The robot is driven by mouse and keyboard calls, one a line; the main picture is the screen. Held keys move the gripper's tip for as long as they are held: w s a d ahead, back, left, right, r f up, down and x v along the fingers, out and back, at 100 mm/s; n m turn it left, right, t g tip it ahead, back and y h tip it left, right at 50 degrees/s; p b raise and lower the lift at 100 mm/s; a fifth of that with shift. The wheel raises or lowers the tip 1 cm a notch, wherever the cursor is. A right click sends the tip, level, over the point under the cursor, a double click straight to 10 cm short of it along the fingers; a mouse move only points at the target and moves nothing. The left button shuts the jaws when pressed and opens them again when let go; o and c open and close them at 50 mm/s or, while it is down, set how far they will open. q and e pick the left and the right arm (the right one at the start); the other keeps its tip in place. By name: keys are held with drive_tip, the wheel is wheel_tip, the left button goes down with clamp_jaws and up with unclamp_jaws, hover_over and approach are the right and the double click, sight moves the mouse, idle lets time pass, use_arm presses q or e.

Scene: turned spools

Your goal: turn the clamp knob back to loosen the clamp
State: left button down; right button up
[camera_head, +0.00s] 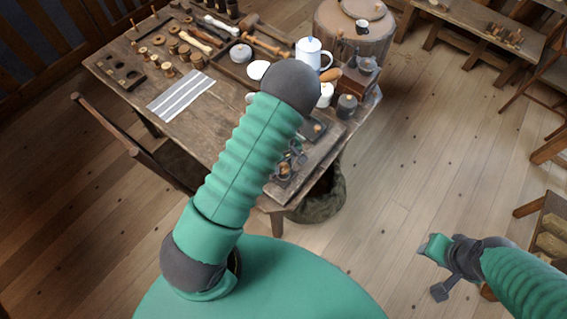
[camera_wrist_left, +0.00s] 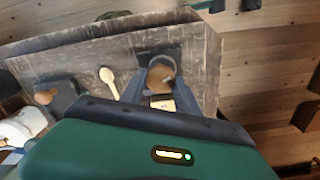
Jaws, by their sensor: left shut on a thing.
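In the left wrist view the round brown wooden clamp knob (camera_wrist_left: 160,74) sits between the two dark fingers of my left gripper (camera_wrist_left: 161,82). The fingers are shut on it from both sides. A small pale block (camera_wrist_left: 161,103) shows just below the knob. In the head view my left gripper (camera_head: 293,160) is small and partly hidden by my arm, low over the near right corner of the workbench (camera_head: 240,165). The rest of the clamp is too small and covered to make out. My right gripper (camera_head: 440,270) is open and empty, out over the floor at right.
A pale wooden spoon-shaped piece (camera_wrist_left: 108,80) lies left of the knob. A white and blue pot (camera_head: 311,52), a dark jar (camera_head: 347,106) and a striped cloth (camera_head: 181,95) are on the bench. A dark sack (camera_head: 322,205) stands below its edge.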

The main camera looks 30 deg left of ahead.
use_arm(q)
drive_tip(key=n+p, duration=0.1)
drive_tip(key=n, duration=0.5)
drive_tip(key=shift+d+r+p, duration=0.1)
drive_tip(key=shift+p, duration=0.3)
drive_tip(key=n+p, duration=0.1)
drive_tip(key=n, duration=0.4)
drive_tip(key=shift+n, duration=0.3)
drive_tip(key=shift+w, duration=0.1)
drive_tip(key=c, duration=1.2)
unclamp_jaws()
drive_tip(key=shift+d, duration=0.1)
